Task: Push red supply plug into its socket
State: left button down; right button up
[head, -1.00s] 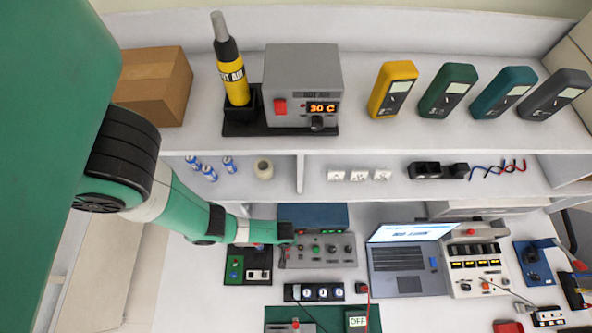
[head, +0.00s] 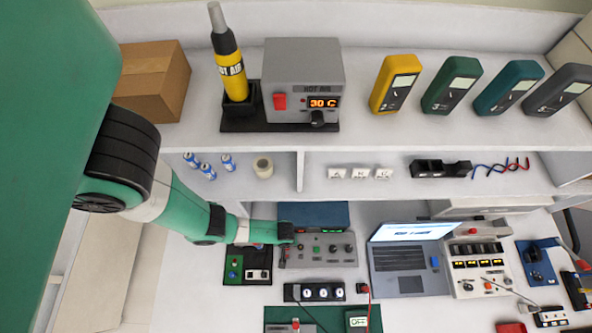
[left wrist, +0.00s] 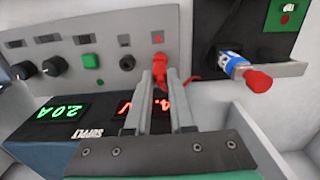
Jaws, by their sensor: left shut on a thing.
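The red supply plug (left wrist: 160,68) is at the panel of the grey power supply (left wrist: 62,55) in the left wrist view. My left gripper (left wrist: 162,78) is shut on it, with both fingers pointing at the panel. The plug lines up with the red-marked socket on the panel; the fingers hide how deep it sits. A short red lead (left wrist: 190,86) bends off to the right of the plug. In the head view the supply (head: 318,250) stands under the shelf, and the end of my left arm (head: 286,232) is at its left side. My right gripper is not in view.
A black socket (left wrist: 125,62) is beside the plug. A black board (left wrist: 268,42) with a blue-and-white red-ended cylinder (left wrist: 243,70) lies right of it.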

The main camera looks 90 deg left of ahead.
pick_arm(q)
jog(key=shift+f+b, duration=0.6)
jog(key=shift+f, duration=0.1)
jog(key=c, duration=0.7)
grip_release()
jog(key=shift+r, duration=0.1)
notch_tip(320, 180, up, 8)
jog(key=p, duration=0.7)
jog(key=shift+f, duration=0.25)
